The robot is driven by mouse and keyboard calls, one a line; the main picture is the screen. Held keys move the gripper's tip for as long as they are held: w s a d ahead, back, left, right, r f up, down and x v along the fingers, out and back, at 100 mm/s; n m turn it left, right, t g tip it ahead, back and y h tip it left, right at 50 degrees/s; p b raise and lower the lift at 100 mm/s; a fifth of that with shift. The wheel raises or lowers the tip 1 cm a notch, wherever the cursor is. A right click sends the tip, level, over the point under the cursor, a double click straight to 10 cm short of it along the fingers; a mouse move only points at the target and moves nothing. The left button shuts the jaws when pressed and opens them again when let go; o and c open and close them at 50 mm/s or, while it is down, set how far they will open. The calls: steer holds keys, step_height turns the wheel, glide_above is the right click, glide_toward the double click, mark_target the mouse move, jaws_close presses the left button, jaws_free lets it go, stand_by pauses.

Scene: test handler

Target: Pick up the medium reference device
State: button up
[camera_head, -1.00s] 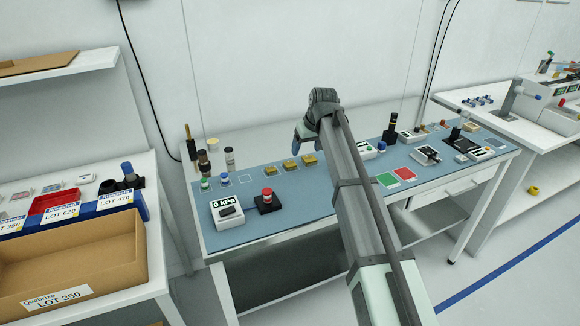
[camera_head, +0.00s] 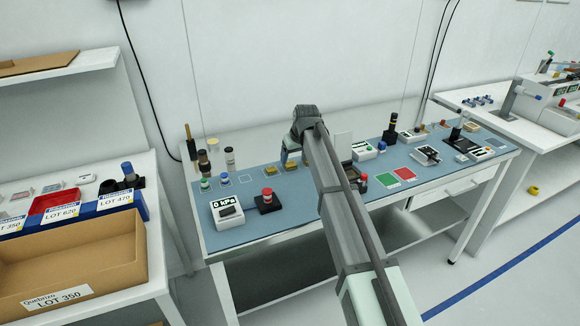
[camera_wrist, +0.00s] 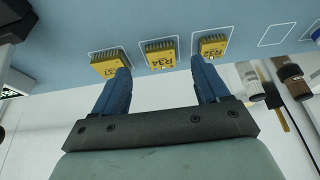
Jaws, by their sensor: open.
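Three yellow finned blocks lie in outlined squares on the blue mat. In the wrist view one marked R34 (camera_wrist: 162,55) is in the middle, one marked R32 (camera_wrist: 213,46) is at the right, and one (camera_wrist: 110,63) with a partly covered label is at the left. I cannot tell from the labels which is the medium reference device. My gripper (camera_wrist: 160,66) is open and empty, its blue fingers either side of the R34 block in the picture, apparently above the mat. In the head view my gripper (camera_head: 286,156) hangs over the row, partly hiding the blocks.
An empty outlined square (camera_wrist: 277,35) adjoins the row. Upright dark and tan cylinders (camera_head: 204,161) stand left of the row. A 0 kPa gauge box (camera_head: 227,211) and a red-button box (camera_head: 268,201) stand nearer the front. Green and red squares (camera_head: 402,174) lie to the right.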

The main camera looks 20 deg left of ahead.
mark_target(291, 165)
steer(key=x, duration=0.5)
steer(key=c, duration=1.1)
steer(key=shift+r, duration=0.2)
steer(key=shift+c, duration=0.2)
